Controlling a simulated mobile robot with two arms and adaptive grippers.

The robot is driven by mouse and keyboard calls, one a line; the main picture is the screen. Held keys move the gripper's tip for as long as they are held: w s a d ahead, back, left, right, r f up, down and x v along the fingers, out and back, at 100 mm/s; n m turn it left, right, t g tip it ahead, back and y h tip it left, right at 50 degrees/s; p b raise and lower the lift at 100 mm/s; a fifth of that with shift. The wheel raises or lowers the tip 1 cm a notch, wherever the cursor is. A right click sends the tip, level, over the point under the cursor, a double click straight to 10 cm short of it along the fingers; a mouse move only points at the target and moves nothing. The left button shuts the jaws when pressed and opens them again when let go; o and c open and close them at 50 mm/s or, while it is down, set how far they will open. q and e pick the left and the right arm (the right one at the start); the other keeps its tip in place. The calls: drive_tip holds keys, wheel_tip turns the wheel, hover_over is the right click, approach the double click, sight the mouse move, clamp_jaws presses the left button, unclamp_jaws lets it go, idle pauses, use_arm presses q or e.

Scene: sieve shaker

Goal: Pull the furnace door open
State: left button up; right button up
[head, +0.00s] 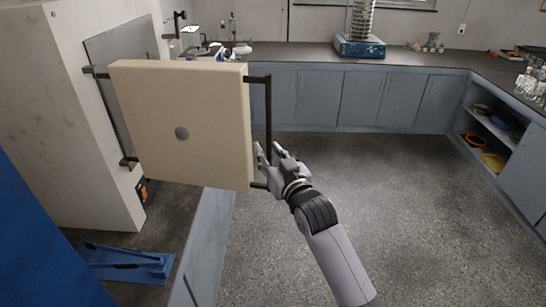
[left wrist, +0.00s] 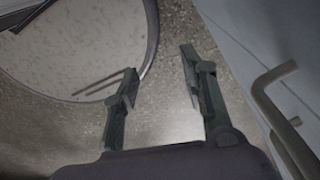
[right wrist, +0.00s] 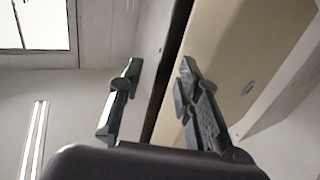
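The furnace door (head: 165,110) is a thick cream slab with a grey round spot on its face. It stands swung out from the white furnace body (head: 85,120), hinged at its left edge. A black bar handle (head: 268,105) runs upright along its right edge. My right gripper (head: 269,154) is at the lower part of the handle. In the right wrist view its fingers (right wrist: 160,64) are apart, with the dark bar (right wrist: 172,70) showing between them and the cream door behind; I cannot tell if they touch it. My left gripper (left wrist: 160,65) is open and empty above the floor.
Blue-grey cabinets (head: 340,97) under a dark counter line the back and right. A blue sieve shaker (head: 359,46) stands on the back counter. The floor (head: 400,210) in the middle is clear. A metal bar handle (left wrist: 270,90) is right of my left gripper.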

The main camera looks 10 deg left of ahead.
use_arm(q)
drive_tip(key=shift+w+d, duration=0.1)
drive_tip(key=shift+d, duration=0.15)
use_arm(e)
drive_tip(key=v, duration=1.2)
